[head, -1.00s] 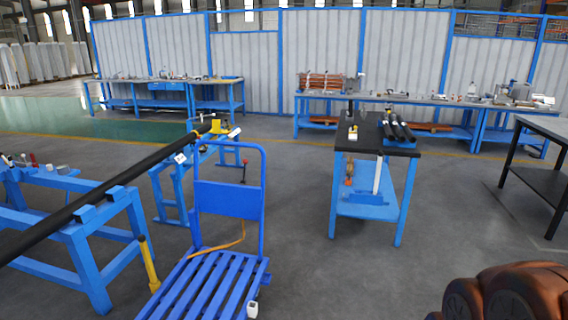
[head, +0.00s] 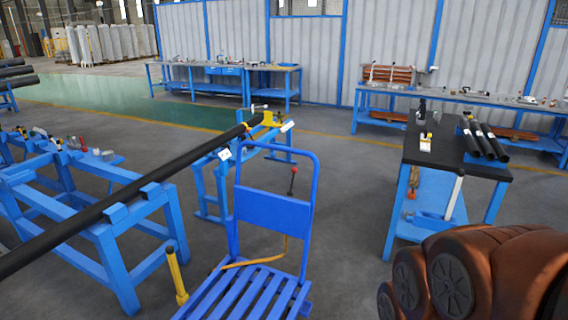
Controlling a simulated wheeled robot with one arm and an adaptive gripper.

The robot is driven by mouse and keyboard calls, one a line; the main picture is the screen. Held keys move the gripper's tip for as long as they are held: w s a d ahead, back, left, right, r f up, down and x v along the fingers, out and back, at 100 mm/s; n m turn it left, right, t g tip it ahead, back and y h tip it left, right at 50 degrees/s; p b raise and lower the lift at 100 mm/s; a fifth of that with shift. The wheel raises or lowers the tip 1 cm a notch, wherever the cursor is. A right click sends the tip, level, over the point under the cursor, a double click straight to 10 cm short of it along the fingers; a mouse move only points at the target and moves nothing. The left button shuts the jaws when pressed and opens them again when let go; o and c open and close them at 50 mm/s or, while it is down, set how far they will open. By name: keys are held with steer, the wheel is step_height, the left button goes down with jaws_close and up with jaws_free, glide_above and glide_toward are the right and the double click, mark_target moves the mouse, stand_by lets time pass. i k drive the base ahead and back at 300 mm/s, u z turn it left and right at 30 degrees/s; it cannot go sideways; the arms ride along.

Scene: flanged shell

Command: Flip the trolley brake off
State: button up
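The blue trolley (head: 272,210) stands in the lower middle of the head view, with an upright push handle and a slatted deck (head: 250,293) cut off by the bottom edge. A thin lever with a red knob (head: 293,172) rises within the handle frame, above the right part of its panel. It looks like the brake lever, but its base and exact setting are hard to tell. An orange-yellow strap or cable (head: 262,261) runs from the deck up behind the panel. My gripper is not in view.
A long black pipe (head: 120,205) rests on blue stands left of the trolley. A yellow post (head: 176,276) stands by the deck's left side. A black-topped blue workbench (head: 440,148) is at right. Bare floor (head: 345,190) lies between trolley and workbench.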

mark_target(293, 169)
steer(key=z, duration=0.6)
steer(key=k, duration=0.7)
steer(key=z, duration=0.5)
steer(key=i, duration=0.6)
steer(key=u, duration=0.55)
steer(key=i, duration=1.15)
steer(key=u, duration=1.5)
steer(key=i, duration=0.45)
steer(key=u, duration=0.5)
